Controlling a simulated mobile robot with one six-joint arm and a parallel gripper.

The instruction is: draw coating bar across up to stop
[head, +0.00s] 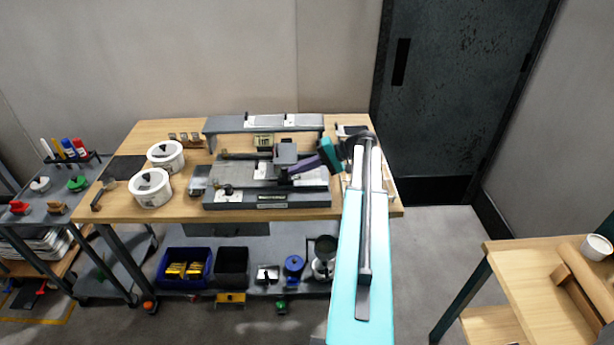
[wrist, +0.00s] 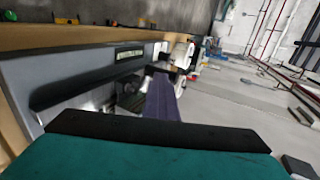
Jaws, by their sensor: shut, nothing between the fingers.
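The coating bench (head: 265,200) is a low grey frame on the wooden table, with a pale bed and a label on its front edge. It also shows in the wrist view (wrist: 85,75). A grey block (head: 285,152) stands over the bed right of centre; I cannot tell whether it belongs to the coating bar. My gripper (head: 285,178) is shut and empty, its purple fingers pointing left over the right part of the bed. In the wrist view the purple fingers (wrist: 163,98) end close to a white and dark part (wrist: 178,55). Contact cannot be told.
A grey raised shelf (head: 225,124) stands behind the bench. Two white tubs (head: 150,196) and a dark mat (head: 124,168) are at the table's left. Bins and small items fill the shelf below. Another wooden table (head: 540,290) is at the right, with open floor between.

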